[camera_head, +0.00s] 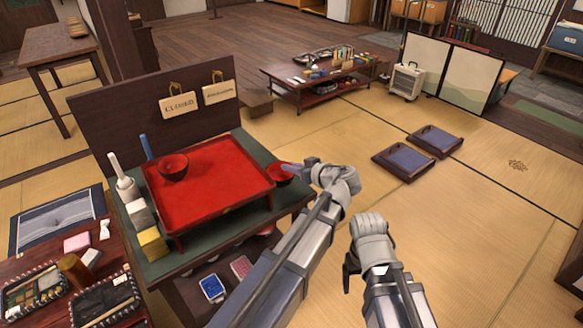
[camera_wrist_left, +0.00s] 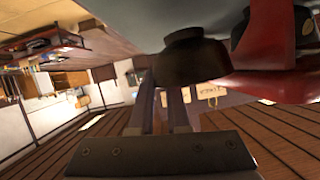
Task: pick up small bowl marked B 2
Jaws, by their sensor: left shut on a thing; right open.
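A small bowl (camera_head: 280,176), red inside, sits at the right end of the green-topped stand, beside the red tray table. My left gripper (camera_head: 290,167) is shut on its rim. In the left wrist view the bowl (camera_wrist_left: 190,62) shows a dark outside, and the fingers (camera_wrist_left: 165,100) reach up to it. Its base looks close to the stand top; I cannot tell whether it touches. No B 2 mark is readable. A larger dark bowl with red inside (camera_head: 173,167) stands on the red tray table (camera_head: 215,190). My right gripper (camera_head: 350,265) is open and empty over the tatami.
A dark panel with hanging signs (camera_head: 180,105) rises behind. Tatami between is clear.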

